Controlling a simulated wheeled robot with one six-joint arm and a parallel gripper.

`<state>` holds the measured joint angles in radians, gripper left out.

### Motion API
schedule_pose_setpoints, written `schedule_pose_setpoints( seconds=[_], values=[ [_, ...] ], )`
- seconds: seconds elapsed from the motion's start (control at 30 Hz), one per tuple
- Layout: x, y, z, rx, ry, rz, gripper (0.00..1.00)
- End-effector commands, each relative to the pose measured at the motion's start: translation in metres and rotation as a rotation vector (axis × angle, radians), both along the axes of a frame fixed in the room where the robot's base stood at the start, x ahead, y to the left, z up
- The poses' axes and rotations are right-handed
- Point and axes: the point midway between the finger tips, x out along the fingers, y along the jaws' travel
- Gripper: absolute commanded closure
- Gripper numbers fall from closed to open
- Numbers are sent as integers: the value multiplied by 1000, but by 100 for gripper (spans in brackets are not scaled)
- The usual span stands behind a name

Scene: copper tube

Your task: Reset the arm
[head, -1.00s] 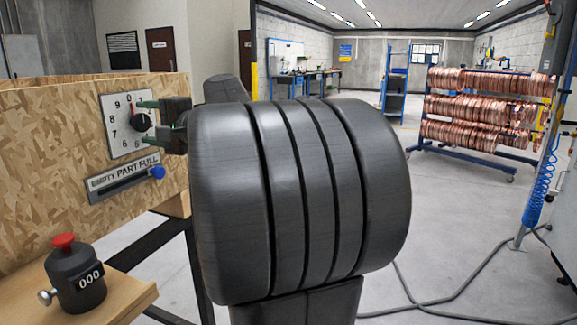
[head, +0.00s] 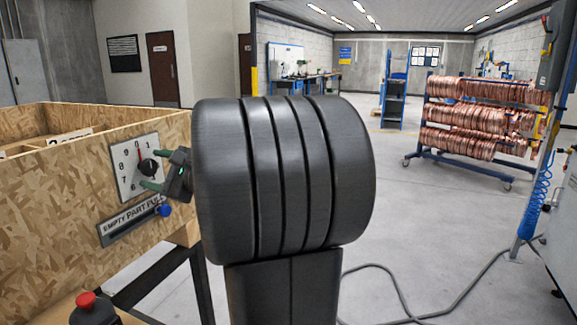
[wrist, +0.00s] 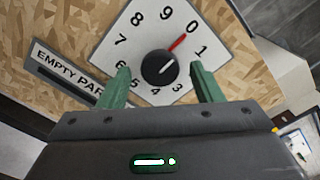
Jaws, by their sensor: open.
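My gripper (head: 150,170) is open in front of the dial plate on the chipboard crate. Its two green fingers also show in the wrist view (wrist: 160,88), one on each side of the black dial knob (wrist: 159,68) and apart from it. The knob (head: 150,167) sits on a white plate (head: 126,178) with numbers around it. My dark arm covers the middle of the head view.
Below the dial is a slider with a blue knob (head: 165,210) on an EMPTY / PART FULL label (head: 118,226). A rack of copper coils (head: 475,125) stands far right. Floor between is open, with a cable (head: 400,300).

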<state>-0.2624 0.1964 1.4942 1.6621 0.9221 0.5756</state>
Motion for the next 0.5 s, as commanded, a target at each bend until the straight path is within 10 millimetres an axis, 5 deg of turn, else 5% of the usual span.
schedule_pose_setpoints(
  seconds=[0.5],
  values=[
    [0,0,4,135,330,-2,41]
  ],
)
